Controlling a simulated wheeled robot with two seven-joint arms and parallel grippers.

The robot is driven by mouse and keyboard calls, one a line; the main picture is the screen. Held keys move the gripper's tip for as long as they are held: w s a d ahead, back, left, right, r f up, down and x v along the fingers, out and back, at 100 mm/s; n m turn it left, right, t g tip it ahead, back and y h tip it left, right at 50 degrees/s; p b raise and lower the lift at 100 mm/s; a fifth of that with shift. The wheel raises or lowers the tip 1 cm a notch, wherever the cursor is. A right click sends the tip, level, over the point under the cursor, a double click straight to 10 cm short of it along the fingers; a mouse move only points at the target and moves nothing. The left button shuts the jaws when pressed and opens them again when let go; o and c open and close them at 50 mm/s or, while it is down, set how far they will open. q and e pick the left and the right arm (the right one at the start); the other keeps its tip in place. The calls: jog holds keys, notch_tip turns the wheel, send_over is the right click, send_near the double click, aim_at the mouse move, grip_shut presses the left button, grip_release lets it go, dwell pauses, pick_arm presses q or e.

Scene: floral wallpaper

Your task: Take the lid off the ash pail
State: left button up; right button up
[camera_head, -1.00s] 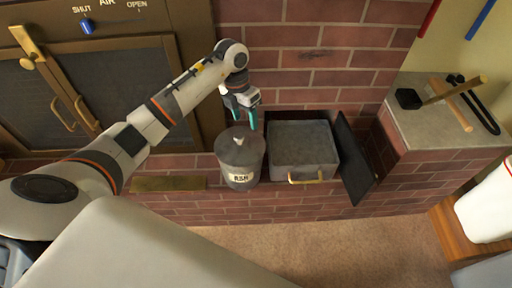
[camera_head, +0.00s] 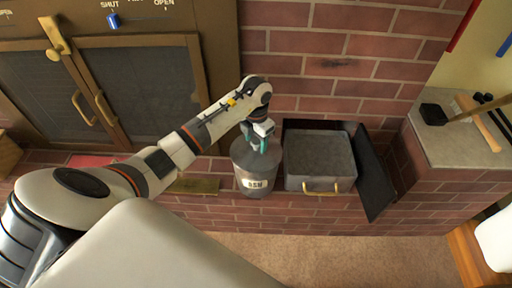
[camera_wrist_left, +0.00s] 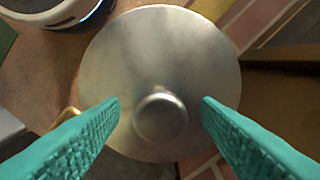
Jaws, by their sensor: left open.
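The ash pail (camera_head: 254,184) is a grey metal can with a white label, standing upright on the brick ledge just left of an open ash drawer. Its round metal lid (camera_wrist_left: 160,55) fills the middle of the left wrist view, with a round knob (camera_wrist_left: 161,117) on it. My left gripper (camera_head: 259,146) is over the lid. In the left wrist view its two teal fingers (camera_wrist_left: 160,118) are open, one on each side of the knob with gaps between. In the head view the gripper hides the knob and part of the lid. My right gripper does not show.
A grey ash drawer (camera_head: 320,160) with a brass handle stands close at the pail's right, beside an open dark door (camera_head: 374,180). Brick wall (camera_head: 330,60) rises behind. A stone-topped ledge (camera_head: 458,140) with tools is at the right. Carpet (camera_head: 330,258) lies in front.

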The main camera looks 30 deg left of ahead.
aim_at(256, 141)
pick_arm(q)
jog(key=shift+f, duration=0.45)
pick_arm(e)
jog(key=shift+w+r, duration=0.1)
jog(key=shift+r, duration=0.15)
pick_arm(q)
jog(key=shift+c, duration=0.3)
